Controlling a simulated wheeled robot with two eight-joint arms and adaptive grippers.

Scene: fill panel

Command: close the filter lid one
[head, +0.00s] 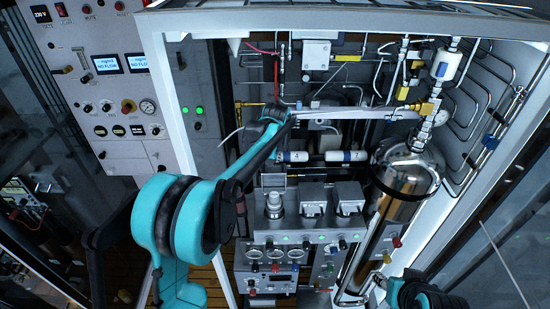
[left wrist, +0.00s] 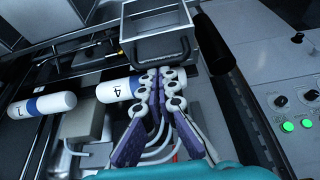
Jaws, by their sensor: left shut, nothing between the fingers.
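The left filter housing (head: 275,208) on the front block shows a round metal part. A grey panel (head: 272,181) stands behind it and seems to be its raised lid. The two housings beside it (head: 312,200) have square tops. In the left wrist view, a square metal box-like lid (left wrist: 192,42) with a dark handle (left wrist: 182,62) lies just ahead of the fingertips. My left gripper (left wrist: 160,76) is shut and empty, its tips near the handle. I cannot tell whether they touch. In the head view, my arm largely hides this gripper. My right gripper is not in view.
White cylinders with blue bands (head: 347,156) lie behind the housings, close to my left fingers. A large shiny metal cylinder (head: 400,190) stands on the right. Pipes and hoses fill the cabinet's back. The cabinet's white frame (head: 174,110) stands left of my left forearm.

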